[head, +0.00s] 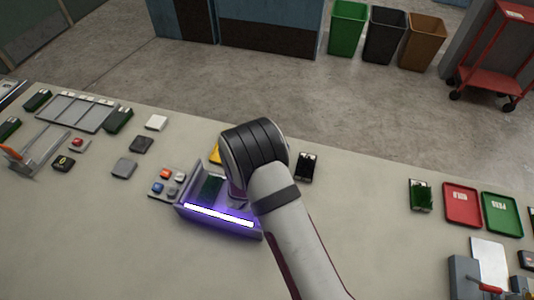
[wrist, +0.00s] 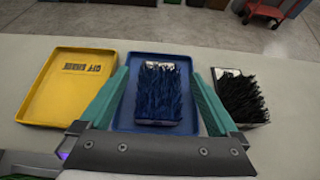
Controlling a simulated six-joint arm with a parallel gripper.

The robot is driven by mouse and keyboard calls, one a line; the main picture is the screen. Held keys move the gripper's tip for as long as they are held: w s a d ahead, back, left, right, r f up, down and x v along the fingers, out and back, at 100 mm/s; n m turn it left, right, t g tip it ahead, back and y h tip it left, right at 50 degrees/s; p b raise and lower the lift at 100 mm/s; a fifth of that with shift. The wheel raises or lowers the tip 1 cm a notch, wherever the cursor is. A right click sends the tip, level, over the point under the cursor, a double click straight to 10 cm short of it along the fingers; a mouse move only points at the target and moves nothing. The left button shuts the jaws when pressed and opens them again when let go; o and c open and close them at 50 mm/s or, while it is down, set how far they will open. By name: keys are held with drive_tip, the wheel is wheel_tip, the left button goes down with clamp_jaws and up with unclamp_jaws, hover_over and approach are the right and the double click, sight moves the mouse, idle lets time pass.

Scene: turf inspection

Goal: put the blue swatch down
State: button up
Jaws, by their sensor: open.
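The blue swatch (wrist: 158,98), a dark blue tufted turf piece with a pale strip at its far end, lies in the blue tray (wrist: 126,116) in the wrist view. My gripper (wrist: 161,76) is open, with one teal finger on each side of the swatch. Gaps show between the fingers and the swatch. In the head view my arm hides the blue swatch, the blue tray and my gripper's fingers.
A yellow tray (wrist: 58,88) lies left of the blue one, and a black swatch (wrist: 240,97) lies to the right. A purple-lit box (head: 219,216) stands beside my arm in the head view. Red (head: 461,204) and green (head: 502,213) trays lie far right.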

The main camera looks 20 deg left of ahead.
drive_tip(key=shift+s+r, duration=0.15)
drive_tip(key=shift+r, duration=0.1)
drive_tip(key=v, duration=1.1)
drive_tip(key=shift+s+r, duration=0.15)
drive_tip(key=shift+s, duration=0.15)
drive_tip(key=s+d+r+m+g+h, duration=0.15)
drive_tip(key=d+r+m+h, duration=0.35)
drive_tip(key=d+m, duration=0.55)
drive_tip(key=d+r+m+g+h, duration=0.35)
drive_tip(key=d+r+m, duration=0.3)
drive_tip(key=d, duration=0.65)
drive_tip(key=s+d+m+g+y, duration=0.1)
drive_tip(key=s+d+m+g, duration=0.15)
drive_tip(key=s+m, duration=0.25)
drive_tip(key=s+d+r+m+g+y, duration=0.1)
drive_tip(key=s+d+m+g, duration=0.15)
drive_tip(key=s+m, duration=0.35)
drive_tip(key=s+d+m+g+y, duration=0.1)
drive_tip(key=s+m+g, duration=0.2)
drive_tip(key=s+m, duration=0.2)
drive_tip(key=s+a+r+m+y, duration=0.2)
drive_tip(key=s+a+m+y, duration=0.3)
drive_tip(key=a+m+y, duration=0.2)
drive_tip(key=shift+a+m+t, duration=0.3)
drive_tip(key=shift+a+m, duration=0.2)
drive_tip(key=shift+m, duration=0.3)
